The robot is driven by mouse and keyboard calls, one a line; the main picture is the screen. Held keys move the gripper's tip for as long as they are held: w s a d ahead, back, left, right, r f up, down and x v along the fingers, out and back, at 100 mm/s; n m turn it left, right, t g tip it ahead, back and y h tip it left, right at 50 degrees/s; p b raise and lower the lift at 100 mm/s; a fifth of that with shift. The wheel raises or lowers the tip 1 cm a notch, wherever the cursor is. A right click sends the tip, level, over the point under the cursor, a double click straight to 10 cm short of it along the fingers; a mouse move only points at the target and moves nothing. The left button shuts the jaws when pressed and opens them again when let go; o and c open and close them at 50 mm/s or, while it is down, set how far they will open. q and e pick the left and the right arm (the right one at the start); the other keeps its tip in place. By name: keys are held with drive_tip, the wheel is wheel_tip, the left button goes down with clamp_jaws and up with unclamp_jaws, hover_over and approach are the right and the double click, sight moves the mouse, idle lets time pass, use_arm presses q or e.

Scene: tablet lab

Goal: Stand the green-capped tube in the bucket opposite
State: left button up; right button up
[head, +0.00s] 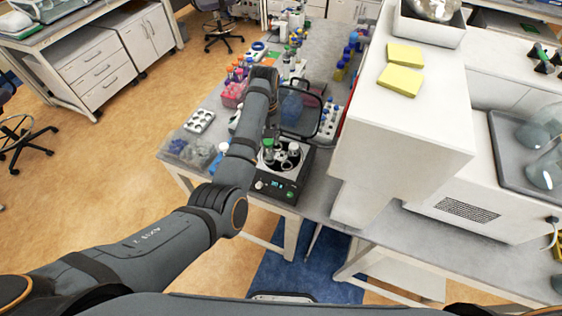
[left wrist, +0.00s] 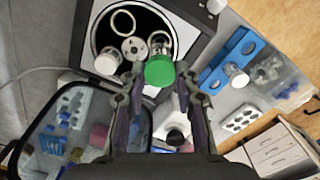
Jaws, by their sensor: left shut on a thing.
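The green-capped tube (head: 268,144) is in my left gripper (left wrist: 158,82), whose fingers close around it near the cap. Its green cap (left wrist: 159,70) shows at the fingertips, above the near part of the centrifuge rotor. The body below is largely hidden, so I cannot tell how deep it reaches. The open black-topped centrifuge (head: 283,184) has a round bowl with a rotor hub (left wrist: 133,48). One bucket ring (left wrist: 123,22) on the far side looks empty. A white-capped tube (head: 294,148) stands in the rotor; its cap shows in the wrist view (left wrist: 107,62). My right gripper is out of view.
The raised centrifuge lid (head: 301,114) stands behind the bowl. A blue rack (left wrist: 228,66) and a white rack (head: 200,121) lie to one side. Racks of tubes crowd the bench behind, and a large white machine (head: 405,130) stands on the right.

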sight(269, 151)
use_arm(q)
drive_tip(key=shift+f, duration=0.25)
idle(0.3)
drive_tip(key=shift+f, duration=0.5)
drive_tip(key=shift+f, duration=0.1)
drive_tip(key=shift+f, duration=0.2)
drive_tip(key=shift+f+b, duration=0.5)
drive_tip(key=shift+f, duration=0.45)
drive_tip(key=shift+f, duration=0.2)
drive_tip(key=shift+f+b, duration=0.6)
drive_tip(key=shift+f, duration=0.5)
